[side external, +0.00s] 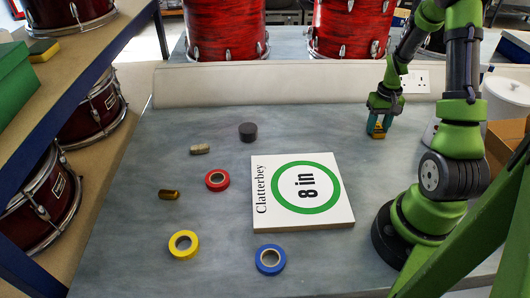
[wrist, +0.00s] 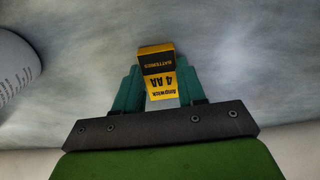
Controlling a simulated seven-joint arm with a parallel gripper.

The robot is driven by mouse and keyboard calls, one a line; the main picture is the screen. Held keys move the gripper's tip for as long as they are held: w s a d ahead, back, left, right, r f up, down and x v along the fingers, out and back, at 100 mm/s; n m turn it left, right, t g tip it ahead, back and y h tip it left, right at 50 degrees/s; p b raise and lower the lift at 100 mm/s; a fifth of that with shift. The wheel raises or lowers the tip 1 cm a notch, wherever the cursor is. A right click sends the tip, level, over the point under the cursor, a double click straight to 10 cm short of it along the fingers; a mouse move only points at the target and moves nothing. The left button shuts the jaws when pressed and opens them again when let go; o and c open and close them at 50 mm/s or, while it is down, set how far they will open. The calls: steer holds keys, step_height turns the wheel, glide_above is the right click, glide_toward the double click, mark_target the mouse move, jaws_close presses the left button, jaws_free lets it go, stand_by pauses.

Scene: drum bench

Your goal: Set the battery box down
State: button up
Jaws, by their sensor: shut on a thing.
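The battery box (wrist: 159,77) is small, yellow and black, with "4 AA" and "BATTERIES" printed on it. My gripper (wrist: 160,88) is shut on it, with one teal finger on each side. In the side external view the battery box (side external: 378,129) shows as a small yellow patch below my gripper (side external: 379,121), at the right of the bench near the back. It is close to the bench top; I cannot tell whether it touches.
A white "Clatterbey 8 in" box (side external: 259,221) lies mid-bench. A white cylinder (wrist: 15,65) stands near my gripper. The back middle is clear.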

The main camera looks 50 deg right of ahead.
mark_target(377, 128)
steer(key=shift+f, duration=0.15)
steer(key=o, duration=1.1)
step_height(377, 128, up, 12)
steer(key=w+a+r+n+t, duration=0.1)
steer(key=w+a+r+t, duration=0.2)
steer(key=a, duration=0.4)
steer(key=w+a+r+n, duration=0.1)
steer(key=w+a+r, duration=0.25)
steer(key=a, duration=0.35)
steer(key=s+a+r+n+t, duration=0.1)
steer(key=s+a+r, duration=0.1)
steer(key=a, duration=0.4)
steer(key=s+a+r+n+t+y, duration=0.1)
steer(key=a, duration=0.5)
steer(key=s+a+r+n+t+y, duration=0.1)
steer(key=s+a+r+t, duration=0.1)
steer(key=a, duration=0.5)
steer(key=shift+s+r, duration=0.3)
steer(key=shift+s, duration=0.05)
